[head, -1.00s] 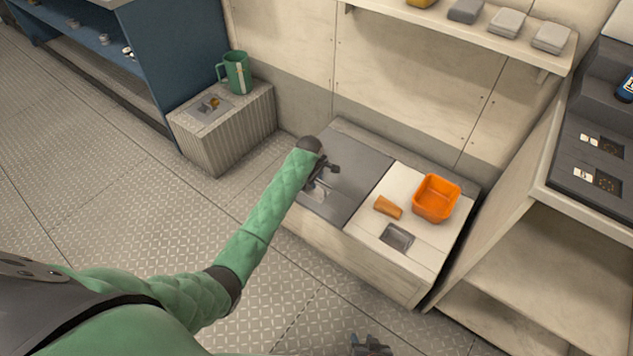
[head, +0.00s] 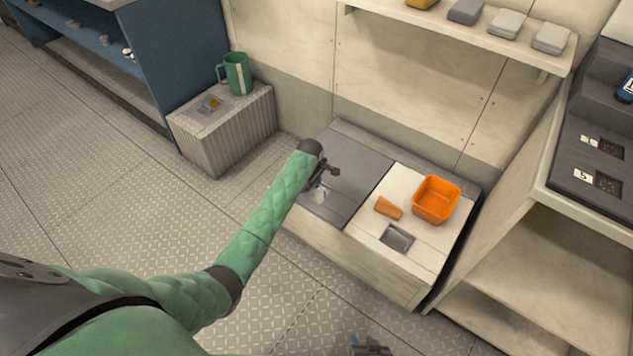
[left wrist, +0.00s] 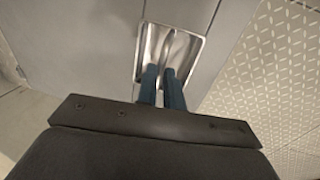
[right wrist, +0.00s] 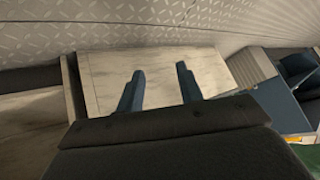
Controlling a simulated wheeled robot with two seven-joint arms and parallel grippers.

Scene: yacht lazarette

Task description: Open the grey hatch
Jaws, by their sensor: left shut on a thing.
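The grey hatch (head: 364,172) lies flat in the left half of the low bench top. Its bright metal recessed handle (head: 319,194) is near the front left of the hatch, partly behind my gripper. My left gripper (head: 323,182) reaches down to it. In the left wrist view, the two blue fingers (left wrist: 162,72) are close together and shut on the thin bar in the recess (left wrist: 183,47). My right gripper (right wrist: 160,78) is open and empty. It also shows low in the head view (head: 370,346), away from the hatch.
On the bench's pale right half are an orange bin (head: 436,200), an orange-brown block (head: 388,208) and a grey recessed tray (head: 397,238). A green mug (head: 237,74) stands on a ribbed box (head: 225,130). A wall shelf (head: 460,32) hangs above; shelving (head: 560,230) stands right.

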